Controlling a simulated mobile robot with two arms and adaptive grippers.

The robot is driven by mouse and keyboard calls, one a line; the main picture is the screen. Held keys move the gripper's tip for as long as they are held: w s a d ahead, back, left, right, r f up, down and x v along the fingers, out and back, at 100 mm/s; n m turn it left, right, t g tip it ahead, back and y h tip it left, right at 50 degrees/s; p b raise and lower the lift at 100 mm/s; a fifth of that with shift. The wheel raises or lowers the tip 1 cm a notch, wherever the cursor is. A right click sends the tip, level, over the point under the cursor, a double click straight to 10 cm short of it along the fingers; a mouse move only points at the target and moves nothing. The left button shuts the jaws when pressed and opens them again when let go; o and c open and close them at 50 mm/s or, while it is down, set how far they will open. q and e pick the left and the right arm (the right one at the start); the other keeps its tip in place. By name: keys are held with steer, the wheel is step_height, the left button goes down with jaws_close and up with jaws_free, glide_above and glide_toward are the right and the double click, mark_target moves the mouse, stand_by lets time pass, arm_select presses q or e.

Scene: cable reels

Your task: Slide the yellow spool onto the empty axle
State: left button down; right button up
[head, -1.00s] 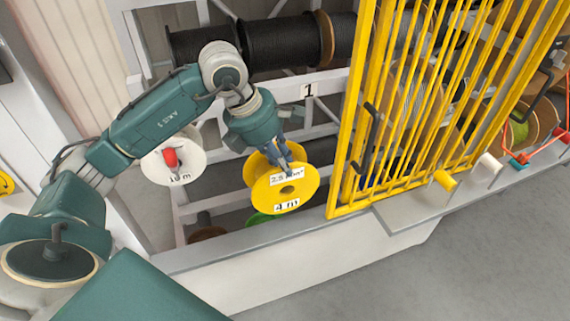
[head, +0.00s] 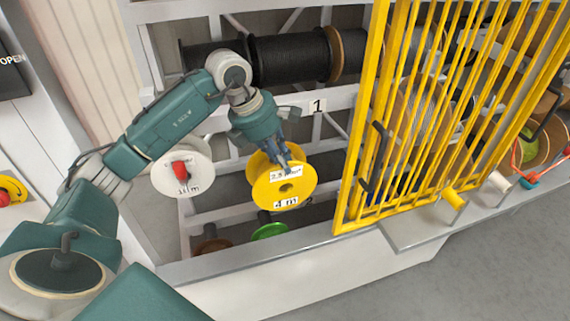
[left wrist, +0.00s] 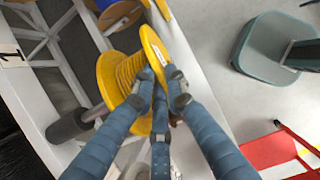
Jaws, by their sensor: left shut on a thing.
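The yellow spool (head: 304,193) has labels on its front flange and a dark, open centre hole. My left gripper (head: 286,165) is shut on it from above and holds it in front of the rack. The left wrist view shows the spool (left wrist: 107,80) tilted, with my left gripper's fingers (left wrist: 160,92) at its near flange. A short pale rod with a dark grey sleeve (left wrist: 68,126), which looks like an axle, points at the spool's rack-side flange. I cannot tell whether it enters the hole. In the head view the spool hides any axle behind it. My right gripper is not in view.
A white spool with a red centre (head: 196,180) hangs left. A green spool (head: 269,231) is below. The yellow barred gate (head: 400,130) stands close on the right. Black cable reels (head: 290,60) fill the rack's top. A grey-green bin (left wrist: 262,50) stands on the floor.

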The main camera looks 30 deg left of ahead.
arm_select(q)
steer(key=shift+w+a+r+p, duration=0.1)
steer(key=shift+w+a+p, duration=0.25)
steer(key=shift+w+a, duration=1.25)
steer(key=shift+w+a+r+p, duration=0.1)
steer(key=shift+w+a+p, duration=0.25)
steer(key=shift+w+a, duration=1.2)
steer(key=shift+w+a+p, duration=0.35)
steer(key=shift+w+a, duration=0.9)
steer(key=shift+a, duration=0.65)
steer(key=shift+w+a, duration=0.2)
steer(key=shift+a, duration=0.05)
steer(key=shift+f, duration=0.45)
